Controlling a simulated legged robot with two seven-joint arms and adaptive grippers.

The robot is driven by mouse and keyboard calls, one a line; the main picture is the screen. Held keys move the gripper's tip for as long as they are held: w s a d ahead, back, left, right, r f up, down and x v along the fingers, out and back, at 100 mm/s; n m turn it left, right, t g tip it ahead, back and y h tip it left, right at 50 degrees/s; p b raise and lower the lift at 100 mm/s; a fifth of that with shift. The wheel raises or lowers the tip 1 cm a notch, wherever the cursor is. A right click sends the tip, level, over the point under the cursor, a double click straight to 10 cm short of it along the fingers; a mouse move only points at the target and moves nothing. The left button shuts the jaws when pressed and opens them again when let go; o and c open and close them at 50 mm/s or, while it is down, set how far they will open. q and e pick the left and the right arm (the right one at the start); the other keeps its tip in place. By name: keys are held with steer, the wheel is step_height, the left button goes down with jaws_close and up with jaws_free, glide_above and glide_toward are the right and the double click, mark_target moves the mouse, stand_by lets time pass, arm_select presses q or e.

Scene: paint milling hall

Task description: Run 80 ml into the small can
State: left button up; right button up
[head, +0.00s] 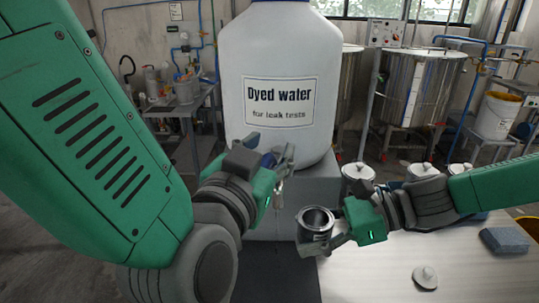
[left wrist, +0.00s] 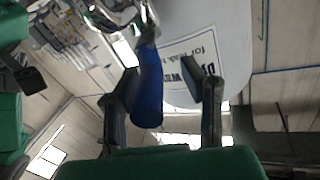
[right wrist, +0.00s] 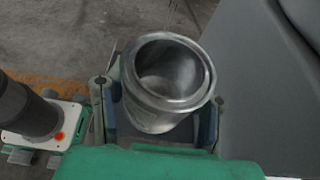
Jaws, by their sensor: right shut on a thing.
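A big white container labelled "Dyed water" (head: 280,75) stands on a grey block in the head view. Its tap (head: 279,188) is low at the front, partly hidden by my left gripper. My left gripper (head: 284,160) is at the tap; in the left wrist view the blue tap handle (left wrist: 148,90) lies between its parted fingers. My right gripper (head: 326,236) is shut on the small metal can (head: 316,220), held upright to the right of and below the tap. In the right wrist view the can (right wrist: 168,75) is open-topped, with a bare grey inside and no visible liquid.
A pale table (head: 375,280) lies at the lower right. Steel vats (head: 418,90) are farther back.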

arm_select(q)
step_height(320, 180, up, 8)
steer(key=shift+w+r, duration=0.15)
steer(key=shift+r, duration=0.1)
arm_select(e)
steer(key=a, duration=0.6)
arm_select(q)
steer(key=shift+a, duration=0.15)
arm_select(e)
steer(key=shift+a, duration=0.25)
arm_select(q)
steer(key=shift+d, duration=0.25)
arm_select(e)
steer(key=shift+d, duration=0.2)
arm_select(q)
steer(key=shift+a, duration=0.15)
arm_select(e)
steer(key=shift+a, duration=0.1)
stand_by(3.0)
